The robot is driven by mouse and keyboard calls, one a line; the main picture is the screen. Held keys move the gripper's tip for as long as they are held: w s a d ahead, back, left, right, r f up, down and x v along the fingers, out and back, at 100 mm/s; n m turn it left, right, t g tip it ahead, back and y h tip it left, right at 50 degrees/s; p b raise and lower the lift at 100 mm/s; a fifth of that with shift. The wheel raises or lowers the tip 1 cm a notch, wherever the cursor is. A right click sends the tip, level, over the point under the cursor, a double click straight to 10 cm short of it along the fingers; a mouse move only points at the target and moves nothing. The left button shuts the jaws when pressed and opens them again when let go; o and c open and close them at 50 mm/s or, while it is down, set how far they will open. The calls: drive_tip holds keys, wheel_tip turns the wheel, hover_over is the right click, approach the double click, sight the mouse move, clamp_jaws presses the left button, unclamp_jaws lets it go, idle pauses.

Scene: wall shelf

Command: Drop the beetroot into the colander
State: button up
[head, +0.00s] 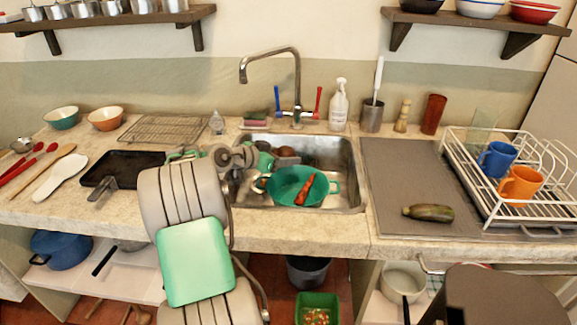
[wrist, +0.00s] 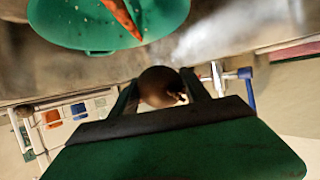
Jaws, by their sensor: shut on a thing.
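The beetroot (wrist: 160,86) is a round, dark brown thing between the two fingers of my gripper (wrist: 166,92) in the wrist view. My gripper is shut on it. In the head view my gripper (head: 284,157) is over the back left of the sink, largely hidden by my own arm, and the beetroot (head: 286,151) shows only as a small dark patch. The teal colander (head: 284,193) sits in the front of the sink with a carrot (head: 305,191) in it. The beetroot is apart from the colander, behind its rim. The colander (wrist: 75,35) also shows at the top of the wrist view.
The sink (head: 350,180) has a tall tap (head: 297,85) behind it. A spray bottle (head: 339,105) stands at its back right. A white dish rack (head: 490,207) holds cups. A black pan (head: 125,172) is left.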

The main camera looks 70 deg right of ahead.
sight(299, 177)
drive_tip(key=shift+m+g+y, duration=0.3)
drive_tip(key=shift+m+g, duration=0.3)
drive_tip(key=shift+m, duration=0.1)
drive_tip(key=shift+s+d+f+b, duration=0.2)
drive_tip(key=shift+s+f+b, duration=0.4)
drive_tip(key=shift+f, duration=0.75)
drive_tip(key=shift+s+d+f+b, duration=0.25)
drive_tip(key=shift+s+f, duration=0.55)
drive_tip(key=shift+f, duration=0.6)
drive_tip(key=shift+s+d+f+b, duration=0.2)
drive_tip(key=shift+s+f+b, duration=0.4)
drive_tip(key=shift+f, duration=0.75)
drive_tip(key=o, duration=1.7)
drive_tip(key=shift+s, duration=0.1)
drive_tip(key=v, duration=0.7)
drive_tip(key=shift+a+r, duration=0.15)
drive_tip(key=shift+p, duration=0.3)
